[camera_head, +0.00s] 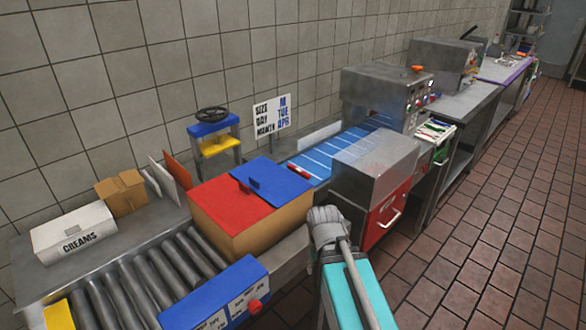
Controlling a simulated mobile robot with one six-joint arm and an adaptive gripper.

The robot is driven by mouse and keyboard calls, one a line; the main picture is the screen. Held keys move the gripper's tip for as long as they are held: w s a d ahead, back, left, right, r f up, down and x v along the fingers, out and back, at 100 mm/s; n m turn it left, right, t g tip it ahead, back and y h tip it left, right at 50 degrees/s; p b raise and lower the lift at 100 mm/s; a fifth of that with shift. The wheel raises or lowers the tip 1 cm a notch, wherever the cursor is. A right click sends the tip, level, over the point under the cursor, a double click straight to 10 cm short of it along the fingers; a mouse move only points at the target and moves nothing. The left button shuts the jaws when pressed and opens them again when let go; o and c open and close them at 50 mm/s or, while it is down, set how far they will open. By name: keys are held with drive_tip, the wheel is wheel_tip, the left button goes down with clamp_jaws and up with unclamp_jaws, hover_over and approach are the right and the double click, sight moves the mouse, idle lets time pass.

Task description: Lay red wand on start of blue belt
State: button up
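The blue belt (325,157), with pale lines across it, runs from behind the red-and-blue box back under a grey machine. A short red stick, seemingly the red wand (299,172), lies at the near end of the belt, close to the box. It is small here, and I cannot tell whether it rests fully on the belt surface. My arm, teal with a grey end (325,217), rises from the bottom centre, to the right of the box and apart from the red stick. No separate fingertips can be made out, and I see nothing held.
A cardboard box with red and blue flaps (236,210) stands before the belt. A grey housing (375,160) with a red front borders the belt's right side. A roller conveyor (150,285) and a white CREAMS box (75,233) are at left. The tiled floor at right is clear.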

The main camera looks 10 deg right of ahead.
drive_tip(key=shift+w+d, duration=0.15)
drive_tip(key=shift+w, duration=0.1)
